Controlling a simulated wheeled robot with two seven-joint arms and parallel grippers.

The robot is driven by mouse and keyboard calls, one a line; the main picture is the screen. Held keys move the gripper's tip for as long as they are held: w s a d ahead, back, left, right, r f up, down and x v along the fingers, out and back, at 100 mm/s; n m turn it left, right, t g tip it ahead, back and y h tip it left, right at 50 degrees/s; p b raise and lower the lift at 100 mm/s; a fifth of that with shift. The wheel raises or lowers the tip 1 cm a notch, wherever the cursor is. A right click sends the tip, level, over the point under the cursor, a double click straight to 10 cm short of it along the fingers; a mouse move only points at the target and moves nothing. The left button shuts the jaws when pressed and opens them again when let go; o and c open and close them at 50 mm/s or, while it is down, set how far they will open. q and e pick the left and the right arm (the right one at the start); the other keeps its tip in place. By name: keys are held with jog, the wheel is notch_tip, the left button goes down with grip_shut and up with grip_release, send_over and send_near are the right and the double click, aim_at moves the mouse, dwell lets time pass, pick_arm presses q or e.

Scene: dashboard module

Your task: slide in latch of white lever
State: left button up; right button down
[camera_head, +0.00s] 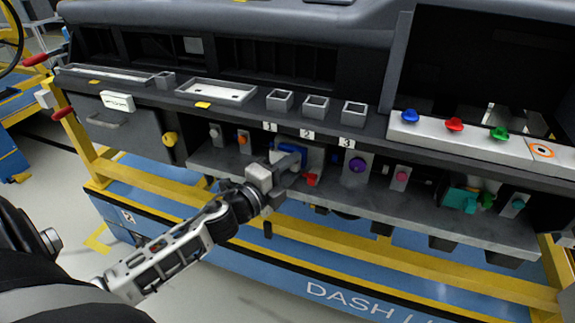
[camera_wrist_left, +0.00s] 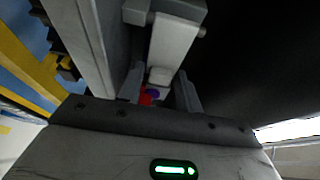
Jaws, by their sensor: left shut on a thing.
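My left gripper (camera_head: 284,166) reaches up from the lower left to the front of the grey shelf, below the label 1. In the left wrist view its two fingers (camera_wrist_left: 162,90) stand on either side of a pale white bar, which I take to be the white lever (camera_wrist_left: 173,45). The gripper is shut on it, though the contact is dark and partly hidden. In the head view a white housing (camera_head: 314,157) with a blue part (camera_head: 291,149) sits just beyond the gripper. The latch cannot be told apart clearly. My right gripper is not in view.
A red part (camera_head: 311,180) sits just right of the gripper, with a purple knob (camera_head: 357,165) and a pink knob (camera_head: 401,176) further right. An orange knob (camera_head: 243,138) is on the left. The shelf edge (camera_head: 400,213) runs below. Open floor lies lower left.

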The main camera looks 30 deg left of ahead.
pick_arm(q)
jog(key=o, duration=0.7)
jog(key=shift+o, duration=0.2)
jog(key=shift+s+f, duration=0.1)
jog(key=shift+s, duration=0.4)
jog(key=s+a+b, duration=0.2)
jog(key=s, duration=1.2)
jog(key=shift+s, duration=0.4)
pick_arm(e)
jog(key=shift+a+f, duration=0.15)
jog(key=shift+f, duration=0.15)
pick_arm(q)
jog(key=shift+a, duration=0.1)
